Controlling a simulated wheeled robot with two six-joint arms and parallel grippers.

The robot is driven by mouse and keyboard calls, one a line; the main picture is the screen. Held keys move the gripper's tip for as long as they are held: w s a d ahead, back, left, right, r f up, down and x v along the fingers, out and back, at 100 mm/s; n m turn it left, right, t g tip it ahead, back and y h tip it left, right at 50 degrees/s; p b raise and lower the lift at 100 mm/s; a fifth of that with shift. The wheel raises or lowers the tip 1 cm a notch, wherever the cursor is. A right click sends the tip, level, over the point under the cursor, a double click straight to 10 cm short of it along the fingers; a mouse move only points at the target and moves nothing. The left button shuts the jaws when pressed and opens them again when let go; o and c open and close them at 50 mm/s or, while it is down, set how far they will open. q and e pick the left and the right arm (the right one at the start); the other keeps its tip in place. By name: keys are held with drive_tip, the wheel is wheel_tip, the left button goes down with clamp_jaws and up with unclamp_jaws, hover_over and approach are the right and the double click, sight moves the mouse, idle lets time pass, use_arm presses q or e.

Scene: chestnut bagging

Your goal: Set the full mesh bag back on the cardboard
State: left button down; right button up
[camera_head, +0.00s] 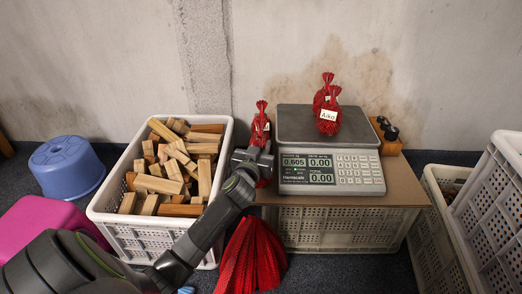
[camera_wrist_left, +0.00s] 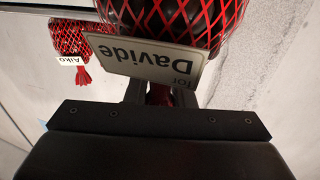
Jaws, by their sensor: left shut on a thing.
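My left gripper (camera_head: 258,160) is shut on the neck of a full red mesh bag just left of the scale. In the left wrist view, upside down, this bag (camera_wrist_left: 150,12) carries a white label reading "Davide". In the head view the gripper hides most of it; some red (camera_head: 263,183) shows below. Whether it touches the cardboard (camera_head: 375,192) cannot be told.
The scale (camera_head: 332,175) takes up much of the cardboard on a white crate (camera_head: 340,230). A crate (camera_head: 108,215) of wood blocks stands left. Red mesh (camera_head: 250,262) lies low in front. Dark small items (camera_head: 386,128) stand right of the scale. More white crates (camera_head: 490,210) are far right.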

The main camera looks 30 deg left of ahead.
idle(0.3)
use_arm(q)
drive_tip(key=c, duration=1.7)
unclamp_jaws()
drive_tip(key=shift+f, duration=0.15)
drive_tip(key=o, duration=0.5)
drive_tip(key=shift+c, duration=0.2)
drive_tip(key=shift+r, duration=0.2)
